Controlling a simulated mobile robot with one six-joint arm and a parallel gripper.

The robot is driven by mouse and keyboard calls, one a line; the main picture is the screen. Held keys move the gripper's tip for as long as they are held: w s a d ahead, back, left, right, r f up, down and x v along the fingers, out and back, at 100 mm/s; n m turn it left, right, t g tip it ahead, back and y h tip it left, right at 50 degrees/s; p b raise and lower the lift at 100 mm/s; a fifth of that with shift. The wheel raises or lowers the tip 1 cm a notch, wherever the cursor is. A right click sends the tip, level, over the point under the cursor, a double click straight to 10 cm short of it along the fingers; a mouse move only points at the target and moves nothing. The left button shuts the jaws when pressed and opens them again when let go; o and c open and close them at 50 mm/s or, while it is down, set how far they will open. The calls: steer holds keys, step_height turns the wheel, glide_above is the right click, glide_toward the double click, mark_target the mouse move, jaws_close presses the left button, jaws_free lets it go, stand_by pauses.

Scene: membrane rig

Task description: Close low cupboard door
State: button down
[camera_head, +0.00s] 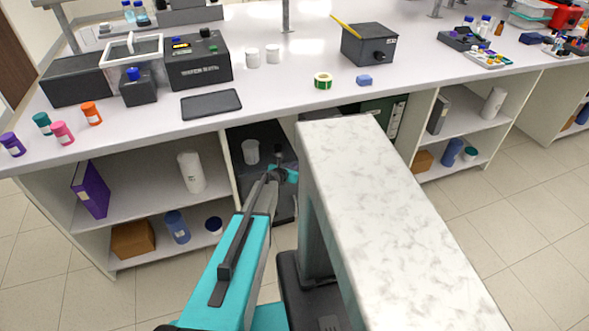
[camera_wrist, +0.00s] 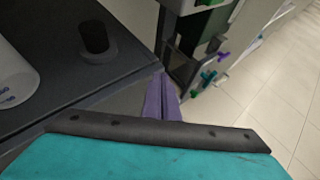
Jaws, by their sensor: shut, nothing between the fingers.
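The low cupboard (camera_head: 262,134) is the dark compartment under the bench, between the open shelf bays. Its dark inside shows, and a white jar (camera_head: 250,151) stands in it. I cannot pick out the door panel for certain; part of this area is hidden by my arm and body. My gripper (camera_wrist: 161,80) shows purple fingers together, empty, at the front right edge of a dark board (camera_wrist: 75,88). I cannot tell whether they touch it. The white jar is also at the left of the wrist view (camera_wrist: 14,85), with a black cylinder (camera_wrist: 97,40) behind it.
The white bench top (camera_head: 290,95) overhangs the compartments. Open shelves with a purple binder (camera_head: 91,190) and a white bottle (camera_head: 191,172) lie to the left. The tiled floor (camera_wrist: 265,95) is clear at the wrist view's right.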

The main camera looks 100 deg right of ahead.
steer(key=s+a+r+b, duration=0.1)
steer(key=a+r, duration=0.4)
steer(key=a, duration=0.7)
steer(key=shift+s+a, duration=0.15)
steer(key=shift+s, duration=0.25)
stand_by(0.6)
